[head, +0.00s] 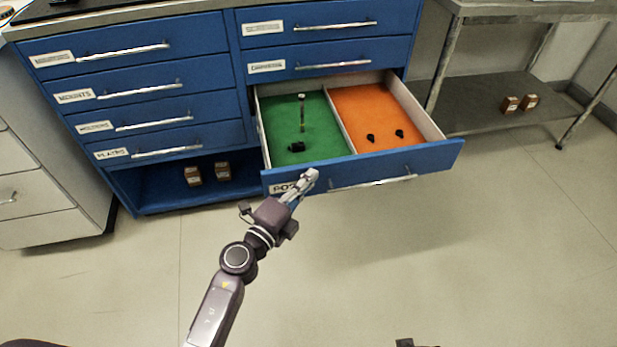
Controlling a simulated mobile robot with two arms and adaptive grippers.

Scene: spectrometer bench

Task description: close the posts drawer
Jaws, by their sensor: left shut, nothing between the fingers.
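The posts drawer (437,158) is pulled out of the blue cabinet, in the right column below the drawer labelled components. Its inside has a green left section (275,120) and an orange right section (365,105). A post and a dark part lie on the green, and two small dark parts lie on the orange. A long silver handle (372,183) runs along its front. My left gripper (306,178) is shut and empty at the left part of the drawer front, partly covering its label. I cannot tell whether it touches the front.
The other blue drawers (150,85) are shut. Small brown boxes (193,176) stand on the open shelf at lower left. A metal table with a lower shelf (480,110) stands at right. A white cabinet (35,190) is at left. The floor in front is clear.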

